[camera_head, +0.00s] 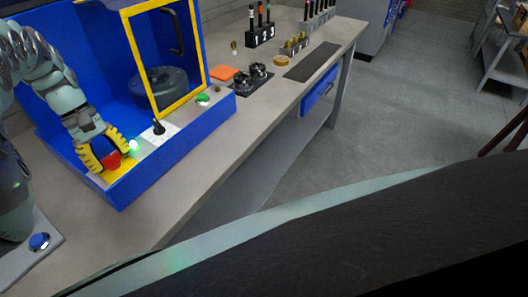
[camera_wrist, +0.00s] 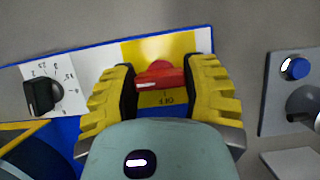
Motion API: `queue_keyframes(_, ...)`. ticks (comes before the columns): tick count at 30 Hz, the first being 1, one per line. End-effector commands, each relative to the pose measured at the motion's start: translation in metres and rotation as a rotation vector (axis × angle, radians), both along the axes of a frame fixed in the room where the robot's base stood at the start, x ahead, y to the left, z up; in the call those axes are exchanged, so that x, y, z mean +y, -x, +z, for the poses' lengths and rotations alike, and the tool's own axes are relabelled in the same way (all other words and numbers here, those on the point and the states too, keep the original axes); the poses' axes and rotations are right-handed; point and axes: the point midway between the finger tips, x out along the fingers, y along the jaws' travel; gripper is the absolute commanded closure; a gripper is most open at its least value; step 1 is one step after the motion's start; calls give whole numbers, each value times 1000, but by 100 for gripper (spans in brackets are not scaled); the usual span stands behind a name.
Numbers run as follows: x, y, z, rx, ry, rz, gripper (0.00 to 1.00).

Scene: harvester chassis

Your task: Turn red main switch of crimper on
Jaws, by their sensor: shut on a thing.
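The crimper is a blue machine (camera_head: 165,148) with a yellow-framed window at the left of the head view. Its red main switch (camera_head: 111,160) sits on a yellow panel at the near left end of the machine. In the wrist view the red switch (camera_wrist: 161,75) lies crosswise on the yellow panel, with the word OFF on the side nearer my gripper. My gripper (camera_head: 108,152) is at the switch, and its yellow fingers stand on both sides of the red handle in the wrist view (camera_wrist: 162,82). The fingers are shut on the switch.
A black dial knob (camera_wrist: 42,95) with a number scale is beside the switch; a green button (camera_head: 202,99) is farther along. A plate with a blue button (camera_head: 39,241) lies at the near left. Tool holders (camera_head: 262,37) stand farther back on the bench.

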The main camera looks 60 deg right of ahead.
Motion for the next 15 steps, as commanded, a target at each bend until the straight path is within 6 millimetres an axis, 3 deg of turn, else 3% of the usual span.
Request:
queue_keyframes(11, -1, -1, -1, -5, 2, -7, 88)
queue_keyframes(12, -1, -1, -1, -5, 2, -7, 48)
queue_keyframes(15, -1, 0, -1, -3, 2, -7, 37)
